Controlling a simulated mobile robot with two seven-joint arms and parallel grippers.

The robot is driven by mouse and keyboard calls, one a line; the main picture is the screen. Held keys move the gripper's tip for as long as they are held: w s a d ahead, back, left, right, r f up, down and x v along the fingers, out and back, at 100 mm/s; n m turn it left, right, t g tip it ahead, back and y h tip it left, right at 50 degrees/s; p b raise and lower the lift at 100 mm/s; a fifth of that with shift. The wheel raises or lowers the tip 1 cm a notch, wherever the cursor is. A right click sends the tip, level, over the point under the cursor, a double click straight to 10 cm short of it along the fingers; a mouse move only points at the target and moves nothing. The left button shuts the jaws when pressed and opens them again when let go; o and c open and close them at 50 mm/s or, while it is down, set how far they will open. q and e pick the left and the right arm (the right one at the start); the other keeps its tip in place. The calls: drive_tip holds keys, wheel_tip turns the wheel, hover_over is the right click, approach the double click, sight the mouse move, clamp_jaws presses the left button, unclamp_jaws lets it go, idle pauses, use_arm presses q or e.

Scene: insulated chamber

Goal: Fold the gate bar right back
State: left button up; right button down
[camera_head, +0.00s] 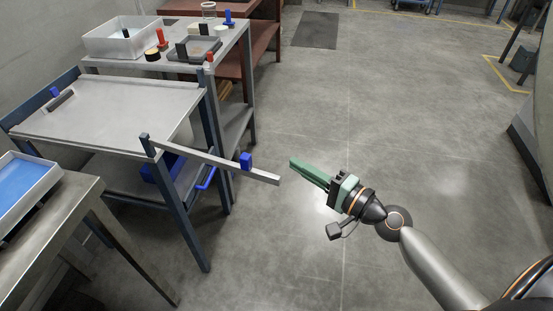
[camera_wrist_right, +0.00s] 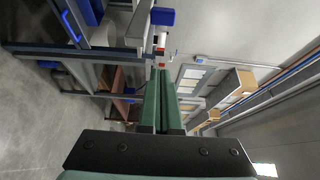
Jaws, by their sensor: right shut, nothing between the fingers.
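The gate bar (camera_head: 218,162) is a grey bar that runs from a dark blue post at the front corner of a grey cart out to the right over the floor. It has a blue block (camera_head: 246,161) near its free end. The bar also shows in the right wrist view (camera_wrist_right: 137,24), with its blue block (camera_wrist_right: 162,17). My right gripper (camera_head: 292,162) is shut and empty, its green fingers pointing at the bar's free end from the right with a small gap. It also shows in the right wrist view (camera_wrist_right: 160,72). My left gripper is not in view.
The cart (camera_head: 110,110) has a bare grey top with a dark handle piece. Behind it a table (camera_head: 230,40) holds a white bin (camera_head: 122,40), a tray and small coloured items. A metal bench (camera_head: 50,225) with a blue tray stands at the left.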

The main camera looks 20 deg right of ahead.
use_arm(q)
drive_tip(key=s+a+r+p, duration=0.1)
drive_tip(key=p, duration=0.1)
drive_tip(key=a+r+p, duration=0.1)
drive_tip(key=p, duration=0.1)
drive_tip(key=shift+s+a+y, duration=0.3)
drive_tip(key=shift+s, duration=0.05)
use_arm(e)
drive_tip(key=w+a, duration=0.5)
drive_tip(key=a, duration=0.2)
drive_tip(key=shift+w, duration=0.35)
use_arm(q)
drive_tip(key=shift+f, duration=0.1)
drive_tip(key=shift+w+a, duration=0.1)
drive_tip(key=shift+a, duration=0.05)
use_arm(e)
drive_tip(key=shift+s+a+h, duration=0.1)
drive_tip(key=shift+a+h, duration=0.1)
drive_tip(key=shift+h, duration=0.1)
